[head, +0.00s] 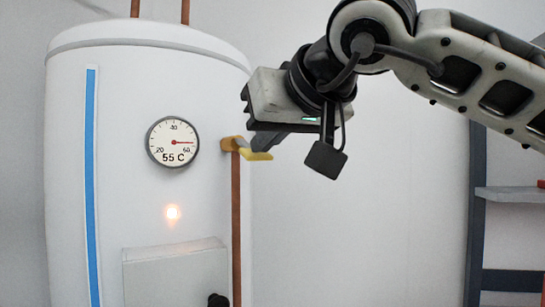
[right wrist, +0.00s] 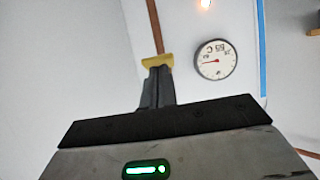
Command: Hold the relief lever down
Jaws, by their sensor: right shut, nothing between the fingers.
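The relief lever (head: 260,156) is a short yellow handle on a brass-coloured fitting at the right side of the white water heater (head: 120,210). It points right and slightly down. My right gripper (head: 259,146) is shut and empty, its fingertips on or just above the lever; contact is hard to tell. In the right wrist view, the closed fingers (right wrist: 157,76) reach the yellow lever (right wrist: 157,61) and partly cover it. My left gripper is out of view.
A round gauge (head: 172,142) on the heater reads 55 C. An orange lamp (head: 172,212) glows below it. A copper pipe (head: 236,225) runs down from the lever's fitting. A grey box (head: 175,280) sits low on the heater. A shelf (head: 510,195) stands far right.

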